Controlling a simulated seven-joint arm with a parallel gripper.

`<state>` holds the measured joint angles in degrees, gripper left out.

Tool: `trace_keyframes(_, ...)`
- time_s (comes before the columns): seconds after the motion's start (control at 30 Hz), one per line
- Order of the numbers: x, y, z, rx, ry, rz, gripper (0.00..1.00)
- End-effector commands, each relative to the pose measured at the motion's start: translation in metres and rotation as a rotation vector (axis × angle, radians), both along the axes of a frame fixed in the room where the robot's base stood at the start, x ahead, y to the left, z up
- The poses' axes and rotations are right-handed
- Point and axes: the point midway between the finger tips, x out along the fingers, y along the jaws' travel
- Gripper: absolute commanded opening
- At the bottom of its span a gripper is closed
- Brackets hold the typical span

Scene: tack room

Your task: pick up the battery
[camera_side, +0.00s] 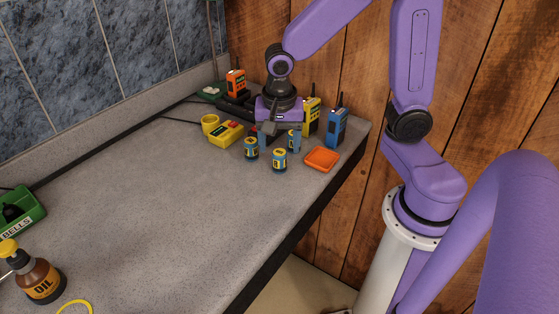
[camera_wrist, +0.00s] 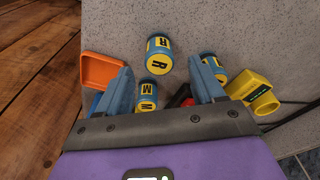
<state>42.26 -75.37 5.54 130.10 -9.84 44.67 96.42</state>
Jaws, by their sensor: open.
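Three blue batteries with yellow bands and ends stand on the grey counter. One marked R (camera_wrist: 158,50) is the front one in the side view (camera_side: 279,161). One marked M (camera_wrist: 148,92) lies between my fingers in the wrist view, closer to the left finger; it shows partly in the side view (camera_side: 294,142). The third battery (camera_side: 251,149) is at the left, and appears beyond the right fingertip in the wrist view (camera_wrist: 213,66). My gripper (camera_wrist: 161,68) is open and pointed down over the group, holding nothing. I cannot tell whether a finger touches the M battery.
An orange tray (camera_side: 321,159) sits right of the batteries. Blue (camera_side: 337,128), yellow (camera_side: 312,112) and orange (camera_side: 235,83) radios stand behind. The counter's middle is clear; an oil bottle (camera_side: 40,279) stands front left.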

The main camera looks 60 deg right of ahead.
Motion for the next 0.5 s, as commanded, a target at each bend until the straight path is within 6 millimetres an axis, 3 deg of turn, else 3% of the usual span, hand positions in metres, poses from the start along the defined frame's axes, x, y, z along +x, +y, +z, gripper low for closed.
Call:
trace_keyframes(0.2, -0.001, 0.000, -0.029, -0.004, 0.004, 0.000, 0.68)
trace_keyframes(0.5, 0.000, -0.001, -0.040, 0.000, 0.000, 0.000, 0.68)
